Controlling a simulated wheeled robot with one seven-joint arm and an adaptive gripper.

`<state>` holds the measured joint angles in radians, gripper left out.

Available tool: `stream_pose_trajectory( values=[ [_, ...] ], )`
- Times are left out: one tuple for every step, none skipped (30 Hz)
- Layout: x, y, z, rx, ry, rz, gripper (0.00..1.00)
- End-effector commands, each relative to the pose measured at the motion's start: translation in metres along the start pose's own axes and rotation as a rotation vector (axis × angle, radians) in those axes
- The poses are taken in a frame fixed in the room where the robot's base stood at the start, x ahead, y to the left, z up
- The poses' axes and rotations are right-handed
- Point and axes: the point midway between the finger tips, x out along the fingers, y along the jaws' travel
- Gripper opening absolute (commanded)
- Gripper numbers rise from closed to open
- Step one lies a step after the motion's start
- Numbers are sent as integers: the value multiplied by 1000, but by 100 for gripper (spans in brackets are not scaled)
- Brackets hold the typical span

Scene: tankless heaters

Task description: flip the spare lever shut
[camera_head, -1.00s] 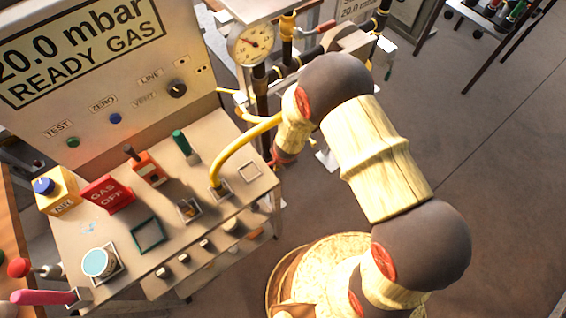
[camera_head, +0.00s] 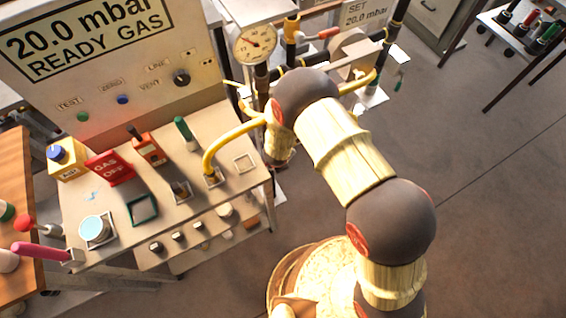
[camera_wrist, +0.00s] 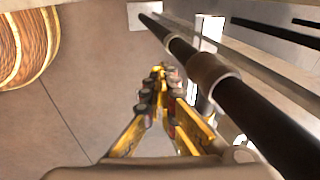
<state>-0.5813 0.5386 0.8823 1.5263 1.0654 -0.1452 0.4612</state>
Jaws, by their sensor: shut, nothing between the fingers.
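My gripper (camera_wrist: 160,78) is shut and empty in the wrist view, its fingertips beside a thick black pipe (camera_wrist: 180,48) with a grey-brown collar (camera_wrist: 207,72). A gap to the pipe cannot be judged. A red-handled lever (camera_head: 322,34) sticks out from the pipework behind my arm, near a yellow fitting (camera_head: 292,28). A small green-tipped part (camera_head: 398,82) hangs to the right of the pipes. I cannot tell which of these, if any, is the spare lever, and no lever is clear in the wrist view.
A dial gauge (camera_head: 255,43) stands on the pipework. A test bench (camera_head: 115,220) with a red gas-off sign (camera_head: 110,167) and a yellow hose (camera_head: 228,137) is on the left. A rack of tools (camera_head: 525,30) is at the far right. Floor (camera_head: 490,190) is clear on the right.

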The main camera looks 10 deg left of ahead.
Motion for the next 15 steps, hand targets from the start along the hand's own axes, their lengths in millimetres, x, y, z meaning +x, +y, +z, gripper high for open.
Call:
stream_pose_trajectory(
  values=[
    [6, 2, 1, 0, 0, 2, 0],
    [9, 3, 1, 1, 0, 1, 0],
    [12, 3, 1, 1, 0, 1, 0],
    [14, 4, 1, 0, 0, 1, 0],
    [17, 4, 0, 0, 0, 1, 0],
    [20, 5, 0, 2, 0, 1, 0],
    [22, 6, 0, 2, 0, 1, 0],
    [24, 7, -1, 1, 0, 1, 0],
    [28, 8, -2, 1, 0, 2, 0],
    [30, 9, -2, 1, 0, 2, 0],
    [32, 10, -3, 2, 0, 2, 0],
    [35, 10, -4, 2, 0, 2, 0],
    [37, 11, -5, 2, 0, 2, 0],
    [39, 11, -6, 2, 0, 2, 0],
    [42, 12, -7, 2, 0, 2, 0]
  ],
)
